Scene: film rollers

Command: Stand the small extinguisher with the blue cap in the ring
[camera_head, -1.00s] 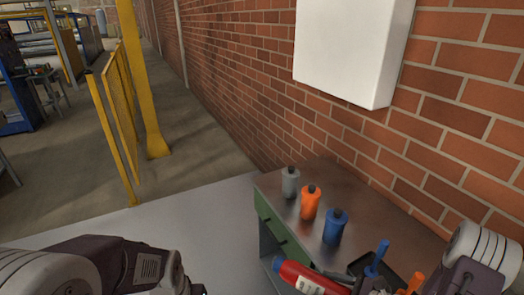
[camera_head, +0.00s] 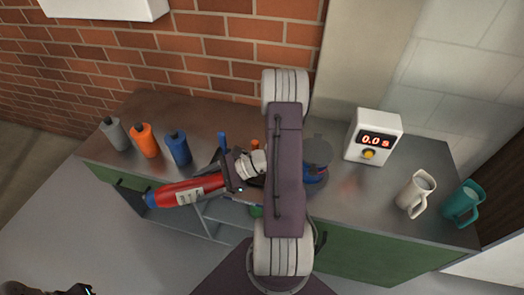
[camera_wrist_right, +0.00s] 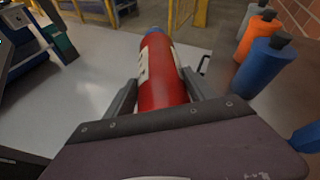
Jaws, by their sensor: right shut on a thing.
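The small red extinguisher (camera_head: 187,191) with the blue cap (camera_head: 150,199) is held nearly level, its cap end to the left. My right gripper (camera_head: 228,178) is shut on it, in front of the bench's front edge. In the right wrist view the red body (camera_wrist_right: 160,75) lies between both fingers, with the blue cap at its far end. I cannot make out the ring; my right arm covers the middle of the bench. A dark part of my left arm's end (camera_head: 50,291) shows at the bottom left, its jaws unclear.
The metal bench (camera_head: 345,205) has a grey bottle (camera_head: 114,134), an orange bottle (camera_head: 146,142) and a blue bottle (camera_head: 178,149) at left. A white timer box (camera_head: 372,136), a white mug (camera_head: 415,193) and a teal mug (camera_head: 462,203) stand at right. Bench surface before the timer is clear.

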